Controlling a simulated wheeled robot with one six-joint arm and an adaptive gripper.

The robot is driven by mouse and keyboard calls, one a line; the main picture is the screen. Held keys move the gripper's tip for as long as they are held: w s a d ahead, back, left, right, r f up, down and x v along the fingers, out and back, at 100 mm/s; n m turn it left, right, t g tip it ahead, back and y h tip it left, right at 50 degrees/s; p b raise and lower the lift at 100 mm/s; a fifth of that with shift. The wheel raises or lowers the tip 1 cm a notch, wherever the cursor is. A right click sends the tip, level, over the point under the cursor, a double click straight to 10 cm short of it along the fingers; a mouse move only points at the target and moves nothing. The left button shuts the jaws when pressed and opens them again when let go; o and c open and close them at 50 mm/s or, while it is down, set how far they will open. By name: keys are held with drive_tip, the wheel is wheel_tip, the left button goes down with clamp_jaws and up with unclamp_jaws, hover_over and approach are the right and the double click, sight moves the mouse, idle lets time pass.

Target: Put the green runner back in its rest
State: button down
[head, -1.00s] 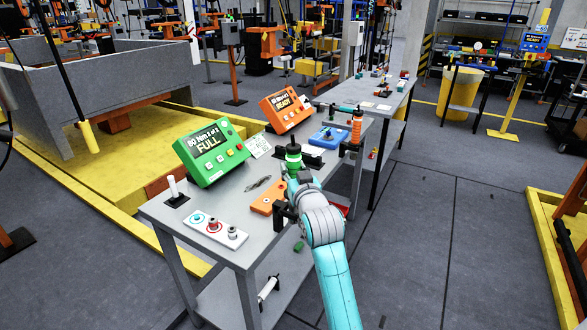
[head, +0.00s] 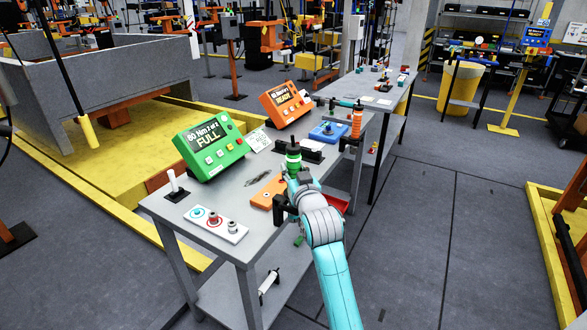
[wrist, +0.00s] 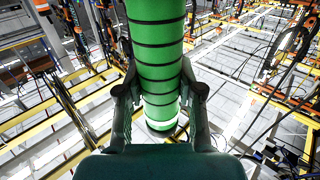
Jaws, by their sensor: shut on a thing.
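The green runner (head: 293,158) is an upright green cylinder with dark rings. In the wrist view the runner (wrist: 156,45) stands between both fingers of my gripper (wrist: 159,95), which is shut on it. In the head view my gripper (head: 290,180) is at the near right edge of the grey workbench (head: 223,205), partly hidden by my wrist. A dark block (head: 313,151) lies just behind the runner; I cannot tell whether it is the rest. The runner's lower end is hidden in the head view.
A green controller reading FULL (head: 209,146) and an orange one reading READY (head: 287,103) stand along the bench's back. An orange block (head: 266,193), a white button panel (head: 215,224), a blue device (head: 328,132) and an upright orange tool (head: 356,124) are near.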

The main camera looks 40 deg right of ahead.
drive_tip(key=shift+f, duration=0.8)
drive_tip(key=c, duration=0.7)
unclamp_jaws()
drive_tip(key=shift+o, duration=0.2)
drive_tip(key=shift+f, duration=0.2)
drive_tip(key=v, duration=1.2)
drive_tip(key=shift+a+r, duration=0.1)
